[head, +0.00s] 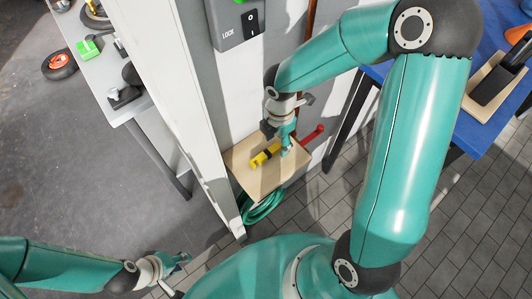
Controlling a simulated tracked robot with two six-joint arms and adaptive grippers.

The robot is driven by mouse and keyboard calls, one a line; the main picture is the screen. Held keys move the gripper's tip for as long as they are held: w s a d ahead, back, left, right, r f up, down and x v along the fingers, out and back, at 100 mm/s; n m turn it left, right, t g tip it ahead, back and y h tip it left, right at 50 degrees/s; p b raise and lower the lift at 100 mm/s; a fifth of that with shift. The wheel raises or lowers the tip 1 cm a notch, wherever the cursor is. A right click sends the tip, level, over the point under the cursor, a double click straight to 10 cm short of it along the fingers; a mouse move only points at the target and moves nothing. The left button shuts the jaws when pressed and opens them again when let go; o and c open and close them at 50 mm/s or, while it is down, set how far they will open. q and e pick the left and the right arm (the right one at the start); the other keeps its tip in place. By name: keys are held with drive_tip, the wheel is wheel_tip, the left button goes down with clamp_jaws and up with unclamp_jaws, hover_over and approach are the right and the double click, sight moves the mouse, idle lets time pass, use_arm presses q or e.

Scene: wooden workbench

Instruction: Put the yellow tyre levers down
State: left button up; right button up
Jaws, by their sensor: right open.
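The yellow tyre levers (262,156) lie on a small wooden shelf (248,184) beside the grey wall panel, in the middle of the head view. My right gripper (285,147) points down over the shelf, just right of the levers. It is open, and its fingers look empty. I cannot tell whether a finger touches the levers. The right end of the levers is close to the gripper and partly hidden. My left gripper (180,273) is low at the left, far from the shelf, with its fingers apart and nothing between them.
A red-handled thing (313,134) is at the shelf's right edge. A coiled green hose (263,206) hangs below it. A white post (165,85) stands left of the shelf. A grey bench (118,106) is at left, a blue table (480,125) at right.

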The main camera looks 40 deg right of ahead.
drive_tip(key=shift+f, duration=0.65)
clamp_jaws()
drive_tip(key=shift+r, duration=0.15)
drive_tip(key=shift+s+r, duration=0.1)
drive_tip(key=shift+r, duration=0.05)
drive_tip(key=r, duration=0.4)
drive_tip(key=s+r, duration=0.1)
drive_tip(key=r, duration=0.1)
drive_tip(key=shift+r, duration=0.25)
drive_tip(key=s+d+b, duration=0.1)
drive_tip(key=s+b, duration=0.6)
drive_tip(key=s, duration=1.1)
drive_tip(key=shift+s+d, duration=0.25)
drive_tip(key=shift+s, duration=0.15)
